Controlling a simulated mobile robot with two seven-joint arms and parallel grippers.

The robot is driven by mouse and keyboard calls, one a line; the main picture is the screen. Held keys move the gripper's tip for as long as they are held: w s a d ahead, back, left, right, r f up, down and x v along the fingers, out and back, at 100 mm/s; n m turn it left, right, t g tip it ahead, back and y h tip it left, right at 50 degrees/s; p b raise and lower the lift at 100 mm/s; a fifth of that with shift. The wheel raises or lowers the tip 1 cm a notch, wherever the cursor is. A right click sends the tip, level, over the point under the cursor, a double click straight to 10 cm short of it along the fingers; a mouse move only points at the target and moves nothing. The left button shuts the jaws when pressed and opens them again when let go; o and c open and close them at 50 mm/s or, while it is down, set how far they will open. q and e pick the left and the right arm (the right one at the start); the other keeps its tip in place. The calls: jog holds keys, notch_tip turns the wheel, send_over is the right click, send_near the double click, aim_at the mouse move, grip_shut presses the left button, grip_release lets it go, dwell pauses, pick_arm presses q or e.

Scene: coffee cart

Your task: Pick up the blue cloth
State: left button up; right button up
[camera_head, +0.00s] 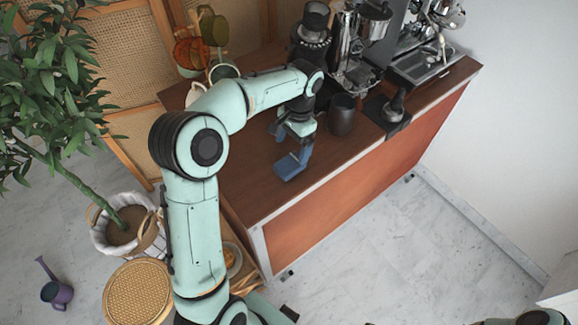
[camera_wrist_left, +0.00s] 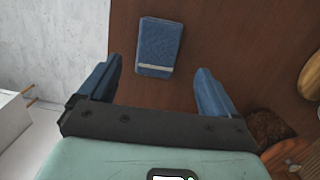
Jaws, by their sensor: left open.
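The blue cloth (camera_head: 287,169) lies folded flat on the brown cart top (camera_head: 250,190), close to its front edge. In the left wrist view the cloth (camera_wrist_left: 159,46) is a small blue rectangle with a pale stripe near its lower end. My left gripper (camera_head: 293,146) is over the cart top near the cloth, and its blue fingers partly overlap the cloth in the head view. In the left wrist view the gripper (camera_wrist_left: 157,70) is open, with the cloth ahead between its finger lines and nothing held. My right gripper is not in view.
A dark cup (camera_head: 342,115) stands right of my left gripper, with a tamper (camera_head: 394,106) beyond it. A grinder (camera_head: 310,40) and espresso machine (camera_head: 362,45) line the back. A potted plant (camera_head: 125,225) and a watering can (camera_head: 57,292) are on the floor at left.

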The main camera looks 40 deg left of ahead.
aim_at(290, 163)
pick_arm(q)
jog(key=shift+a+f, duration=0.1)
jog(key=shift+f, duration=0.65)
jog(key=f, duration=0.4)
jog(key=shift+s+f, duration=0.15)
jog(key=shift+s, duration=0.25)
jog(key=shift+f, duration=0.3)
jog(key=shift+f+b, duration=0.25)
jog(key=shift+b, duration=0.05)
jog(key=c, duration=1.1)
